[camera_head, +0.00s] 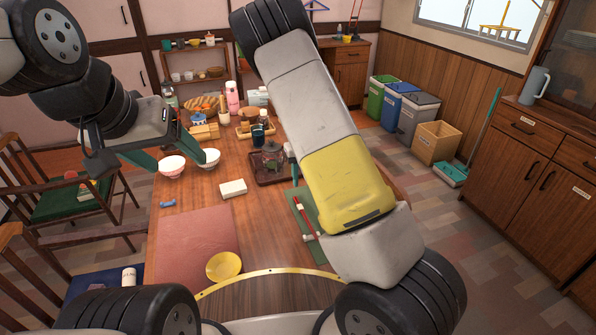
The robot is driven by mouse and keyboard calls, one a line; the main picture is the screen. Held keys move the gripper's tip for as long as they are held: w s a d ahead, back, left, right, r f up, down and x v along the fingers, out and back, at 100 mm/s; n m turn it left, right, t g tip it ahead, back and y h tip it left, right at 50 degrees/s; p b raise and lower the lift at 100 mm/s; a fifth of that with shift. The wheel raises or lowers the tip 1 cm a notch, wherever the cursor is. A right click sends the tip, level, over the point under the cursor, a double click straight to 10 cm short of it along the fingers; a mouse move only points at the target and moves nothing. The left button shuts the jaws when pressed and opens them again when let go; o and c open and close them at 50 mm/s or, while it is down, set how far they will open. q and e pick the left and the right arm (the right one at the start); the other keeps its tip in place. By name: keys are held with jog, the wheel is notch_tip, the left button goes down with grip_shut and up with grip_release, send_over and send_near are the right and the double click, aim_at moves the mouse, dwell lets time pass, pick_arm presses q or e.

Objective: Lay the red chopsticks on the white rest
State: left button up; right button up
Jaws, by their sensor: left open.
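Red chopsticks (301,208) lie on a narrow green mat (299,224) at the right side of the table, partly hidden by my right arm. A small white rest (309,238) is at their near end; I cannot tell whether they touch it. My left gripper (183,160) is open, with its fingers above two bowls at the table's left, far from the chopsticks. My right arm crosses the picture and hides most of my right gripper. A dark green piece beside the arm (294,172) may be its finger; its opening cannot be judged.
A pink-white bowl (172,167) and a white bowl (208,164) stand under my left gripper. A dark tray (268,178) holds a glass pot. A white block (233,188), a blue piece (167,203) and a yellow bowl (223,266) are nearer. The red mat (193,240) is largely bare.

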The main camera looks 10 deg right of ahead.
jog(key=s+r+n+t+y, duration=0.1)
jog(key=s+r+n+y, duration=0.1)
jog(key=s+r+n, duration=0.55)
jog(key=s+r+n+t+y, duration=0.15)
jog(key=s+r+n, duration=0.35)
jog(key=r+n, duration=0.6)
jog(key=s+d+r+n+t, duration=0.1)
jog(key=s+r+n+t, duration=0.1)
jog(key=s+r+n, duration=0.3)
jog(key=s+r+n+t+h, duration=0.1)
jog(key=s+r+n, duration=0.5)
jog(key=s+n, duration=0.5)
jog(key=shift+s+d+t, duration=0.25)
jog(key=shift+d+t, duration=0.1)
jog(key=shift+d, duration=0.05)
jog(key=shift+r, duration=0.1)
